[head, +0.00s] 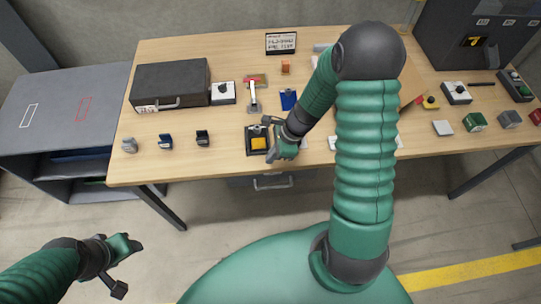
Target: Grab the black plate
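The black plate (249,150) lies on the wooden table near its front edge, left of my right arm. A yellow block sits on it. My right gripper (275,140) is at the plate's right edge and covers part of it. I cannot tell whether its fingers are apart or closed on the rim. My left gripper (121,268) is low at the left, off the table and away from the plate. Its fingers look spread, with nothing between them.
A black case (170,84) stands at the table's back left. A blue item (288,99) lies behind the plate. Several small clamps line the front left edge. Several small devices and a dark machine (470,40) are at the right. A grey cabinet (60,105) stands left.

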